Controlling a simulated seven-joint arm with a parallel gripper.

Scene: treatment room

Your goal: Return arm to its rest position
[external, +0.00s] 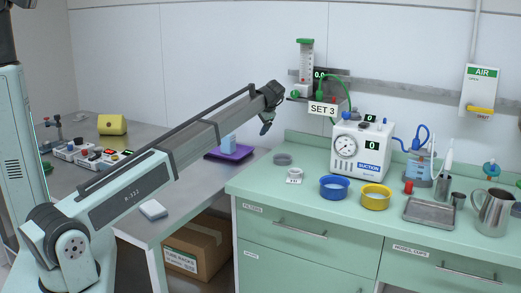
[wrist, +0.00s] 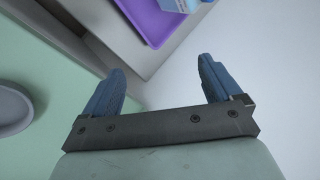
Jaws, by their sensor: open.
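My arm reaches from the lower left up across the middle of the external view. My gripper (external: 266,122) hangs at its far end, in the air above the gap between the steel table and the green counter. In the wrist view my gripper (wrist: 160,88) shows two blue fingers set wide apart with nothing between them. It touches nothing that I can see.
A purple tray (external: 238,153) with a light blue block (external: 228,142) is on the steel table (external: 190,193). The green counter (external: 290,215) holds a suction unit (external: 361,165), a blue bowl (external: 334,194), a yellow bowl (external: 376,204) and a metal jug (external: 492,213). A cardboard box (external: 198,248) sits below.

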